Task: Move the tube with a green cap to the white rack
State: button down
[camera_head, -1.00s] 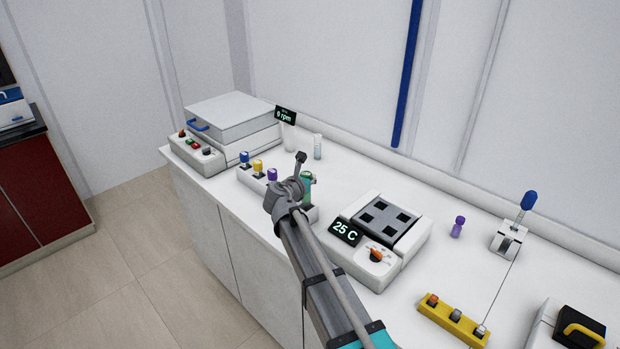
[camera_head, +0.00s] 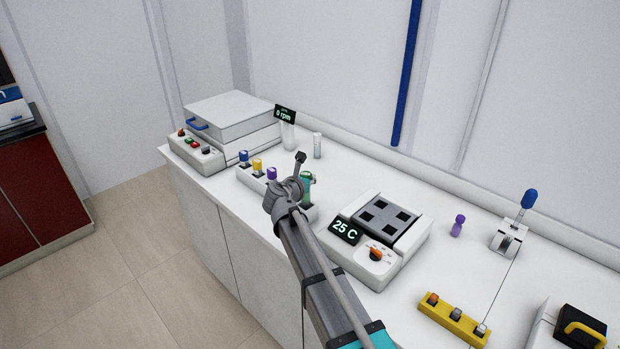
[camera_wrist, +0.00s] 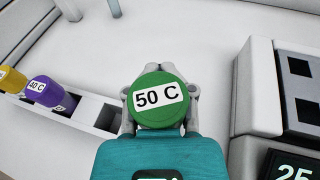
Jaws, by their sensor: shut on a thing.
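The green-capped tube (camera_wrist: 158,99), with a "50 C" label on its cap, is between the fingers of my gripper (camera_wrist: 160,92). My gripper is shut on it. In the head view the green cap (camera_head: 308,176) shows just behind my wrist. The white rack (camera_wrist: 85,116) lies under and left of the gripper in the wrist view, and its left end shows in the head view (camera_head: 246,176). It holds blue-, yellow- and purple-capped tubes, and empty slots show right of the purple one. The tube's lower end is hidden, so I cannot tell whether it is in a slot.
A heater block (camera_head: 388,218) reading 25 C stands close on the right. A centrifuge-like box (camera_head: 232,118) reading 0 rpm stands at the back left.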

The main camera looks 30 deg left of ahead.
jog(key=shift+f+b, duration=2.95)
jog(key=shift+f, duration=0.1)
dwell(0.4)
jog(key=shift+c, duration=2)
grip_release()
jog(key=shift+r, duration=0.2)
notch_tip(320, 180, up, 12)
jog(key=p, duration=1.3)
